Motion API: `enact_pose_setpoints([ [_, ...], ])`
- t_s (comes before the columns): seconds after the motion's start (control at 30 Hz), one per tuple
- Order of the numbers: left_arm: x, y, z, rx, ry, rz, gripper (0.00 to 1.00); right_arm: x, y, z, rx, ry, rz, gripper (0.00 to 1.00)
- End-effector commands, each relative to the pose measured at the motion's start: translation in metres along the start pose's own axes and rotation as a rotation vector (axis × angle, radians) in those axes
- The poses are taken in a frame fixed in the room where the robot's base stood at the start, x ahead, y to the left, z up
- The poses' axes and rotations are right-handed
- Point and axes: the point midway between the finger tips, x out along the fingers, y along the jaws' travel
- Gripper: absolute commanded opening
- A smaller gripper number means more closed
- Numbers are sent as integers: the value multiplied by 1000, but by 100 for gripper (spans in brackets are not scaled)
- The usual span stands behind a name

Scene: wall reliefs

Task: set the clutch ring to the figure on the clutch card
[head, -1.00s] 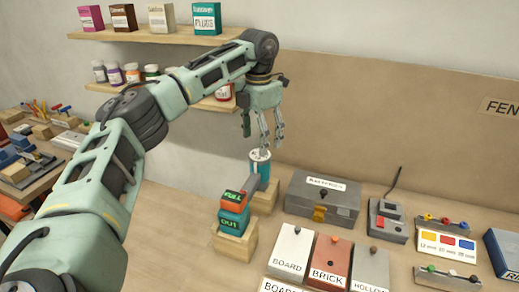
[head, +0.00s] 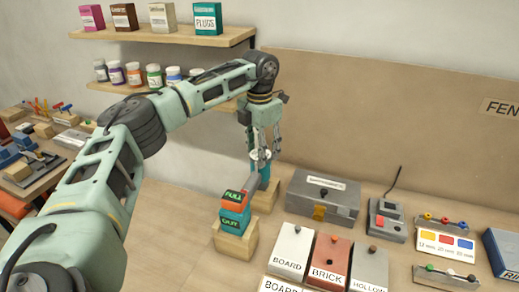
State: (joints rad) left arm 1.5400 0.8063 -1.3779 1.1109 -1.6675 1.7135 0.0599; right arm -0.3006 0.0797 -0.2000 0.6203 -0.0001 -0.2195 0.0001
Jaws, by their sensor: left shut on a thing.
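A teal drill-like tool stands nose-up, with a teal barrel (head: 265,174), a grey handle (head: 252,183) and an orange and teal block (head: 234,207) marked with words like FULL and OUT. At the barrel's top is a pale ring (head: 261,156), which looks like the clutch ring. My left gripper (head: 262,160) comes down from above and is shut on this ring, its fingers partly hiding it. The ring's figures are too small to read. I cannot pick out the clutch card. My right gripper is not in view.
Wooden blocks (head: 235,243) bear the tool. To the right are a grey case (head: 322,196), boxes marked BOARD (head: 290,252), BRICK (head: 330,260) and HOLLOW (head: 369,268), a grey device (head: 388,220) and a rack of coloured bits (head: 445,240). Shelves (head: 165,38) hang behind my left arm.

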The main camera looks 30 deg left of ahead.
Motion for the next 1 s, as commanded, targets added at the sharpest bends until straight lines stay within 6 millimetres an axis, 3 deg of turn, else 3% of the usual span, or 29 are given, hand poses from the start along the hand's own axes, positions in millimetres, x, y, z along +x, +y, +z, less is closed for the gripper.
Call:
enact_pose_setpoints([
  [0.13,0,1,0,-2,1,1,22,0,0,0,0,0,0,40],
  [0.47,0,1,-1,-52,2,0,22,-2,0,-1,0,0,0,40],
  [1.0,0,-1,-1,-480,2,0,22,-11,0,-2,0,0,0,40],
])
